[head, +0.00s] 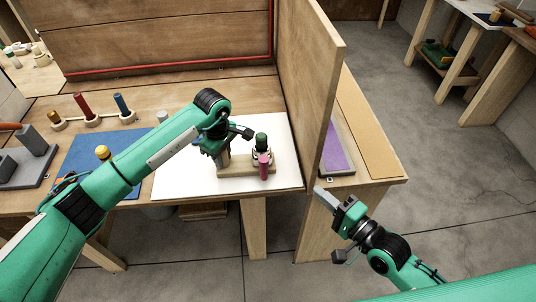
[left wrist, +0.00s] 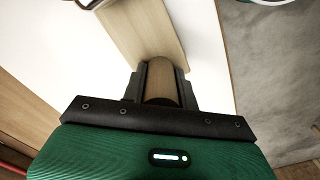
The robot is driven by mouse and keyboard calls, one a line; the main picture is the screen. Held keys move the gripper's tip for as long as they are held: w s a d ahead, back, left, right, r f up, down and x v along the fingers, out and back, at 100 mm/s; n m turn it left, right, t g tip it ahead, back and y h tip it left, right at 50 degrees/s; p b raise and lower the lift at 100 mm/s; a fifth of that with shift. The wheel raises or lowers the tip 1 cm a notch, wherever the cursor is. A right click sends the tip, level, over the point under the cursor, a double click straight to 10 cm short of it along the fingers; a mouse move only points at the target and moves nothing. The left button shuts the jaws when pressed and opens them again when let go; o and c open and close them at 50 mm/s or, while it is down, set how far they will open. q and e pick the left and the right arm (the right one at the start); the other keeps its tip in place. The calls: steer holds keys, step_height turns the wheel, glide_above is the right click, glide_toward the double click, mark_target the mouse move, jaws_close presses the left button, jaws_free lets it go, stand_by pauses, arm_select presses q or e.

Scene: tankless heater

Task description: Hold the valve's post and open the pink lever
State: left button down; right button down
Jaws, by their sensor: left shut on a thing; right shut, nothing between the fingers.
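The valve's wooden base (head: 240,171) lies on the white board. Its upright post (head: 224,160) is at the base's left end. My left gripper (head: 221,152) is shut around the post; the left wrist view shows the round wooden post (left wrist: 161,84) between its fingers. The pink lever (head: 264,168) is at the base's right end, in front of a green-topped valve body (head: 262,142). My left gripper is left of the lever and apart from it. My right gripper (head: 322,194) is shut and empty, right of the lever, beyond the wooden divider and low by the bench's front.
A tall wooden divider (head: 312,85) stands right of the white board (head: 180,184). A purple mat (head: 333,148) lies beyond it. Left are a blue mat (head: 85,150), a yellow knob (head: 102,152) and coloured pegs (head: 82,104). The floor right of the bench is clear.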

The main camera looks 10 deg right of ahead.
arm_select(q)
steer(key=shift+f, duration=0.1)
steer(key=c, duration=1)
jaws_free()
step_height(320, 180, up, 12)
steer(key=shift+r, duration=0.1)
